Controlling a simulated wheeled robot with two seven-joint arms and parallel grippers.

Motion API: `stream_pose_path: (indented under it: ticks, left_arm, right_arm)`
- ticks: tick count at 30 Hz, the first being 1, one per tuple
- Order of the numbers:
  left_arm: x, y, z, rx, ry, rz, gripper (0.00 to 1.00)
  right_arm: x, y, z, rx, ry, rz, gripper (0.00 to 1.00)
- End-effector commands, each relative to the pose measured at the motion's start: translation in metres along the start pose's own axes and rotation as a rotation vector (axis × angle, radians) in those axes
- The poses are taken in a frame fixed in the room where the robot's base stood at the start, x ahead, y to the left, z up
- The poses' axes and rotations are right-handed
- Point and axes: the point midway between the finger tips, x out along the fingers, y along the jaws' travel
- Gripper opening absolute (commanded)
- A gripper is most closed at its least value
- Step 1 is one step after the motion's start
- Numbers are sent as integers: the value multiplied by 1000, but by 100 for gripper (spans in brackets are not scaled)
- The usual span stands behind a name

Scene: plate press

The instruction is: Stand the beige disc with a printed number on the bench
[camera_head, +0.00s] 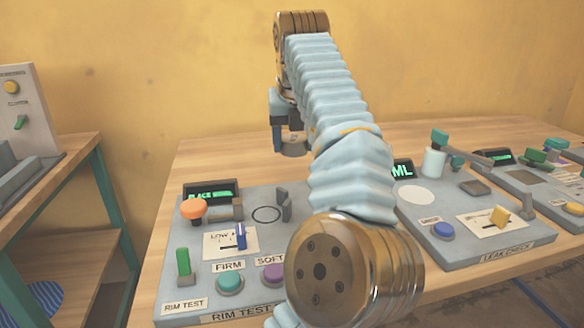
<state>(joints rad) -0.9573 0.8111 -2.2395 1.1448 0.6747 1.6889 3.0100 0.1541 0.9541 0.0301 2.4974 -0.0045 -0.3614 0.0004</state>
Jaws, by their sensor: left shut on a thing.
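My left gripper (291,138) points down above the wooden bench (215,160), behind the rim test panel. It is shut on a small beige-grey disc (293,149), of which only a part shows below the fingers. I cannot see a printed number on it, and I cannot tell whether it touches the bench. My left arm crosses the middle of the view and hides part of the bench. My right gripper is not in view.
The rim test panel (175,260) has an orange knob (193,208), a slider and buttons. To the right is the leak check panel (470,250) with a white cylinder (433,162). Bare bench lies behind the rim test panel. A separate stand (50,190) is at left.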

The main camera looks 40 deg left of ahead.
Motion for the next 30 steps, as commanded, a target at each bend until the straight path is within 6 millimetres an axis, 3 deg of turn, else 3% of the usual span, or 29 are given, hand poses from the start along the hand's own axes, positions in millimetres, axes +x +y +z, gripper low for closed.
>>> stream_pose_path:
  ticks: [1, 4, 14, 18, 28, 29, 30]
  left_arm:
    - [17, 1, 2, -1, 4, 0, 22]
    - [38, 1, 9, -1, 2, 0, 22]
    - [70, 1, 19, -1, 2, 0, 22]
    - [94, -1, 10, 2, 2, -2, 22]
    - [99, 0, 8, 1, 1, 1, 22]
    - [100, 0, 8, 1, 2, 1, 61]
    - [99, 0, 8, 1, 2, 1, 67]
  right_arm:
    - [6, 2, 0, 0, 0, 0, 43]
    - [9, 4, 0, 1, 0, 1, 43]
    - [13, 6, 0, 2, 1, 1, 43]
    - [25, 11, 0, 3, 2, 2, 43]
    - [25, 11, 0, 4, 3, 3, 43]
    - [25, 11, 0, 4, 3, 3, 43]
    - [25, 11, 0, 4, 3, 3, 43]
